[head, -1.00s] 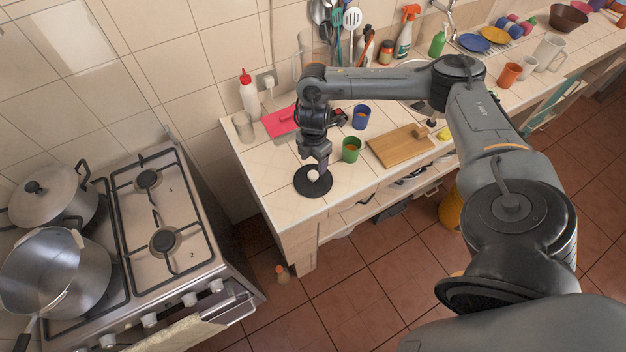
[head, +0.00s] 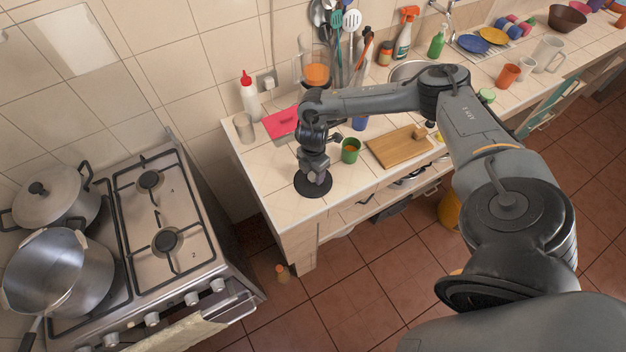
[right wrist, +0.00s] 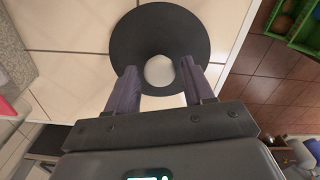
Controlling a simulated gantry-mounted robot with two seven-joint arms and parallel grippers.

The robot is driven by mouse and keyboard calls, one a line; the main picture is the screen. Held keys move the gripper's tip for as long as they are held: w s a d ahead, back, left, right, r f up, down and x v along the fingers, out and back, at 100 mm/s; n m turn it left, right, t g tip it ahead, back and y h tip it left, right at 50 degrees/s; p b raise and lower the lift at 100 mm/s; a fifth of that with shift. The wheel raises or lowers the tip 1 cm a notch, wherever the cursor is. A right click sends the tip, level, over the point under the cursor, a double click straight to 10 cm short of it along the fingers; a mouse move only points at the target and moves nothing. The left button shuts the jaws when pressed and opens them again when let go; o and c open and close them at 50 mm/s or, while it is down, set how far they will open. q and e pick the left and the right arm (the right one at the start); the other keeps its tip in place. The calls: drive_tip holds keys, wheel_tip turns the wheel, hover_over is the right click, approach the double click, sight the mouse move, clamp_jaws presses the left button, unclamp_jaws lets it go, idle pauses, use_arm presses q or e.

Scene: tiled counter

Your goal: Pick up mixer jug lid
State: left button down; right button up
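The mixer jug lid (head: 301,188) is a flat black disc lying near the counter's front left corner. In the right wrist view the lid (right wrist: 160,26) shows a pale round knob (right wrist: 159,71) at its middle. My right gripper (head: 316,177) is over the lid and hides its middle in the head view. In the right wrist view its two fingers (right wrist: 160,82) are apart, one on each side of the knob, with visible gaps. Whether the fingertips touch the disc is unclear. My left gripper is not in view.
A green cup (head: 350,151), a blue cup (head: 360,124) and a wooden board (head: 399,148) stand right of the lid. A pink item (head: 281,124) and white bottle (head: 249,97) are behind. The stove (head: 165,225) with pots is left, across a gap.

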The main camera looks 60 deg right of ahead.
clamp_jaws()
